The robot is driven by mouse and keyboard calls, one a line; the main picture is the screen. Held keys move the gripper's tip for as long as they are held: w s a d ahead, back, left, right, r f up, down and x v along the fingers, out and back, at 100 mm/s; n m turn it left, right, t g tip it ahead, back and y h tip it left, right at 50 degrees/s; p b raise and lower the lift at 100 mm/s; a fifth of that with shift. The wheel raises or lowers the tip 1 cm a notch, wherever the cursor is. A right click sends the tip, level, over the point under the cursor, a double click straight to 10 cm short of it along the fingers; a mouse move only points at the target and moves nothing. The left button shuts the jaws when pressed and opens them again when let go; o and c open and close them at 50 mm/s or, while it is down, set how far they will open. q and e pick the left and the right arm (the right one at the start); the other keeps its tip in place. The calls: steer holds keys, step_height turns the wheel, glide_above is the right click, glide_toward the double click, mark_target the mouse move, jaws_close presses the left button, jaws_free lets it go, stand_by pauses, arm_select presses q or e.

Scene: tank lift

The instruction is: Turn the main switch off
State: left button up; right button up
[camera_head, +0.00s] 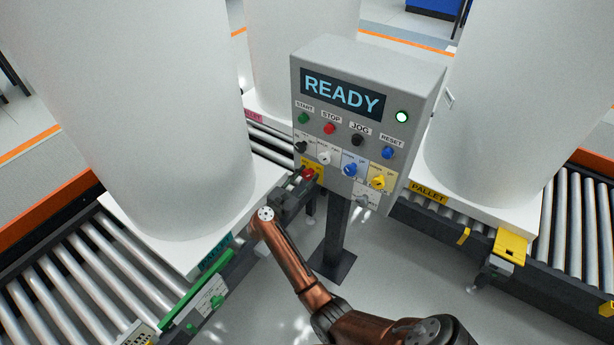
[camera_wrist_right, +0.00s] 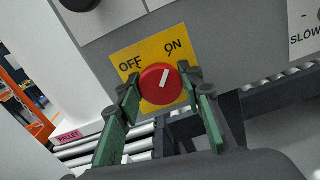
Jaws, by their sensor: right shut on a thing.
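The main switch is a red round knob (camera_wrist_right: 160,84) on a yellow plate (camera_wrist_right: 124,58) marked OFF at left and ON at right. Its white mark tilts up and right, toward ON. In the head view the knob (camera_head: 308,173) sits at the lower left of the grey control box (camera_head: 345,130). My right gripper (camera_wrist_right: 165,88) is shut on the knob, with one green-padded finger on each side of it. In the head view my right gripper (camera_head: 297,183) reaches the knob from the lower left. My left gripper is out of view.
The box shows READY on its screen (camera_head: 342,93), with a lit green lamp (camera_head: 402,116) and several other buttons and knobs near the switch. Large white tanks on pallets stand on both sides. Roller conveyors (camera_head: 90,265) run beside the box post (camera_head: 336,235).

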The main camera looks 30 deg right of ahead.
steer(key=n+p, duration=0.1)
steer(key=n, duration=0.3)
steer(key=shift+w+a+r+p, duration=0.1)
steer(key=shift+r+p, duration=0.05)
steer(key=shift+p, duration=0.25)
steer(key=n+p, duration=0.2)
steer(key=n, duration=0.2)
steer(key=shift+n, duration=0.4)
steer(key=n+p, duration=0.2)
steer(key=n, duration=0.2)
steer(key=shift+w, duration=0.1)
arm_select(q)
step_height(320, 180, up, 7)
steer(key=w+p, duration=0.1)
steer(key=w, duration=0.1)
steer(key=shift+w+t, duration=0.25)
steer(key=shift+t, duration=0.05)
arm_select(e)
steer(key=shift+n, duration=2.1)
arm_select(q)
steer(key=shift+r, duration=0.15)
arm_select(e)
steer(key=shift+f, duration=0.2)
steer(key=o, duration=1.2)
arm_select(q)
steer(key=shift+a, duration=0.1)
